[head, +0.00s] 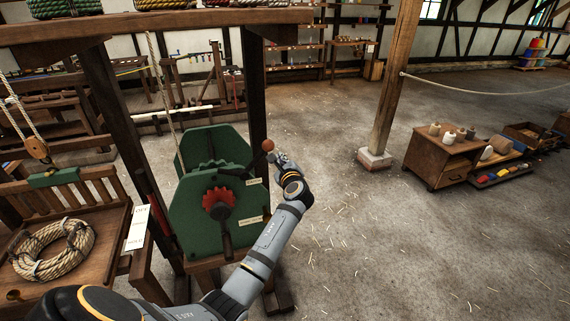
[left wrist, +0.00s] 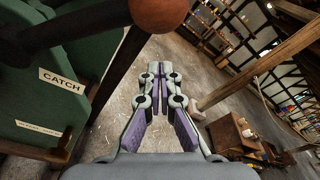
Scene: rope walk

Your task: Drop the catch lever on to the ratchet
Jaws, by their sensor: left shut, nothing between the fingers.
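The catch lever (head: 252,163) is a dark arm with a red-brown ball knob (head: 267,145) at its end, on the right side of a green winch housing (head: 185,218). It stands tilted up to the right. A red toothed ratchet wheel (head: 219,203) sits on the housing's front face. In the left wrist view the knob (left wrist: 158,12) is at the top edge, beside a CATCH label (left wrist: 61,82). My left gripper (head: 280,158) is shut and empty, close to the knob's right side; I cannot tell whether they touch. My right gripper is out of view.
A dark wooden frame with a shelf (head: 150,27) stands around the winch. A coil of rope (head: 52,249) lies on a wooden bench at the left. A post (head: 396,80) and a small cabinet (head: 440,158) stand to the right. The floor between is clear.

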